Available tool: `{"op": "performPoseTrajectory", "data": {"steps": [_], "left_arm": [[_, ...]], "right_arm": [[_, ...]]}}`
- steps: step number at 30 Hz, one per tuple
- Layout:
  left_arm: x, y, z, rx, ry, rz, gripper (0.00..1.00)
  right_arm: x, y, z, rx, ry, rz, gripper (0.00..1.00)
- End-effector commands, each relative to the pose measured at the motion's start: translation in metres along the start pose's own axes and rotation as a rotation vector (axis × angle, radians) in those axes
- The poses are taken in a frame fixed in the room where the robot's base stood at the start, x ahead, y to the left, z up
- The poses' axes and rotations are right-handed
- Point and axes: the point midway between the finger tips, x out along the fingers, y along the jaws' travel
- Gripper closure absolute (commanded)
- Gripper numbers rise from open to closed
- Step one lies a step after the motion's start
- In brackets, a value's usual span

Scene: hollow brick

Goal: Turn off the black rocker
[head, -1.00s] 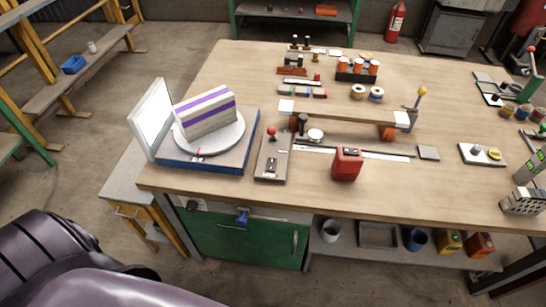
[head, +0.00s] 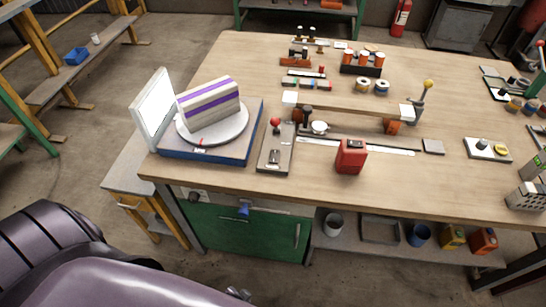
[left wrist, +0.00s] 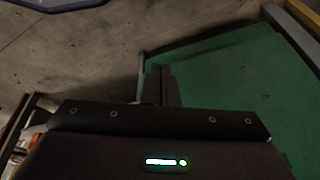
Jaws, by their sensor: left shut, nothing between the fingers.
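A grey plate (head: 266,166) with a red-ball lever (head: 275,122) lies near the front edge of the workbench in the head view. A small dark piece (head: 275,157) on this plate looks like the black rocker; its on or off position is too small to tell. My left gripper (left wrist: 160,85) is shut and empty in the left wrist view, in front of a green surface (left wrist: 235,95). A small metallic tip, likely of this gripper, shows at the bottom of the head view (head: 240,294), below and apart from the bench top. My right gripper is not in view.
Left of the plate, a striped block (head: 210,103) stands on a round turntable (head: 238,128) with a white panel (head: 153,108) behind it. A red box (head: 351,157) stands to the right. A blue clamp-like part (head: 244,208) sticks out below the bench's front edge.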

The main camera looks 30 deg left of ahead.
Motion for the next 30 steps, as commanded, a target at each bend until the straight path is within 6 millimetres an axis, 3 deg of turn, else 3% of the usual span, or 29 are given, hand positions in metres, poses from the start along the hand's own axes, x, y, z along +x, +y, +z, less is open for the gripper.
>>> {"op": "performPoseTrajectory", "data": {"steps": [1,6,12,15,23,30], "left_arm": [[-0.003,0.002,-0.032,-0.012,0.058,-0.005,1.00],[-0.038,-0.004,-0.129,-0.058,0.229,-0.036,1.00],[-0.107,-0.021,-0.227,-0.127,0.429,-0.075,1.00],[-0.147,-0.033,-0.263,-0.165,0.517,-0.094,1.00],[-0.240,-0.060,-0.318,-0.245,0.692,-0.131,1.00],[-0.271,-0.087,-0.344,-0.321,0.941,-0.263,1.00]], "right_arm": [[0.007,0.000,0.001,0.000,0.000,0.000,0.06],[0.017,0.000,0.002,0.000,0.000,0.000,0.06],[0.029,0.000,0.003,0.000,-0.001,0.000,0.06],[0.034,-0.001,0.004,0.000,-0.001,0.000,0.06],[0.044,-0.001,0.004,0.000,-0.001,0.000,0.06],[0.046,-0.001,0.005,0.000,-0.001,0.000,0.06]]}}
